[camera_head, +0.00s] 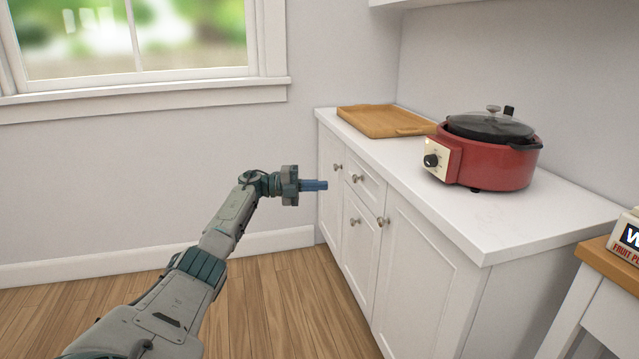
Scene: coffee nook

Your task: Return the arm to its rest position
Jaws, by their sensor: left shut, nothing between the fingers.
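My left arm reaches in from the lower left, stretched out over the floor. Its gripper (322,185) is shut and empty, with the blue fingers together and pointing right. In the picture the fingertips lie over the front of the white cabinet (420,265), near its far left door. I cannot tell how wide the gap to the cabinet is. My right gripper is not in view.
A red electric cooker (500,165) with a dark lid stands on the white counter (470,222). A wooden tray (378,120) lies at the counter's far end. A wooden-topped table (607,250) with a box (628,240) is at right. The wooden floor (290,310) is clear.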

